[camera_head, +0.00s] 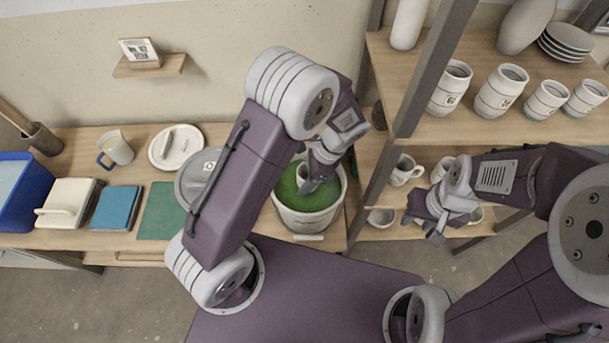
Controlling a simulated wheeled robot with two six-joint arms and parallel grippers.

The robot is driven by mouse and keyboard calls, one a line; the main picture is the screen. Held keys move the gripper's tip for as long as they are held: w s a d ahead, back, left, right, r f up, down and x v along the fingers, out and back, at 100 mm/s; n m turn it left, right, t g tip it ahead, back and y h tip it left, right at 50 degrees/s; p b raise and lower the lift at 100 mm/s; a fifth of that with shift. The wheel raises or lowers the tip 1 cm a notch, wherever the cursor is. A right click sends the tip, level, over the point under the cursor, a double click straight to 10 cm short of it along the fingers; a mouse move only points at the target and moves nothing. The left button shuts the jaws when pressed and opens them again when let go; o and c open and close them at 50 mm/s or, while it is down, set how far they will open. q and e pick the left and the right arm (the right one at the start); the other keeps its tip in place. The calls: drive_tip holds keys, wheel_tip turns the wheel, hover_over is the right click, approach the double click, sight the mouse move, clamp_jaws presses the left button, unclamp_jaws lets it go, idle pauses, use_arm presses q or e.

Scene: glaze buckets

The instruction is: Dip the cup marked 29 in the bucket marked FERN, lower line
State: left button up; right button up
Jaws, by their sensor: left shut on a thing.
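A white bucket (308,222) with green glaze (300,202) stands on the low wooden bench left of the shelf unit. No name or lines can be read on it. My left gripper (318,178) points down over the glaze, inside the rim outline. It is shut on a pale cup (325,153), mostly hidden by the gripper and wrist; its mark cannot be read, nor whether it touches the glaze. My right gripper (424,228) is empty in front of the lower shelf, its fingers apart.
White marked cups (500,90) stand on the upper right shelf, mugs (402,170) below. A grey round lid (200,172), green mat (161,211), blue book (117,207), plate (176,146), mug (115,148) and blue bin (22,195) occupy the bench. The shelf post (425,85) is near the bucket.

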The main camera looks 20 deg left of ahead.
use_arm(q)
drive_tip(key=shift+f+b, duration=0.85)
drive_tip(key=shift+f, duration=0.45)
drive_tip(key=shift+f, duration=0.2)
drive_tip(key=shift+f, duration=0.2)
drive_tip(key=shift+p, duration=0.3)
idle(1.7)
wheel_tip(320, 180, up, 4)
drive_tip(key=p, duration=0.4)
drive_tip(key=shift+r, duration=0.2)
idle(1.4)
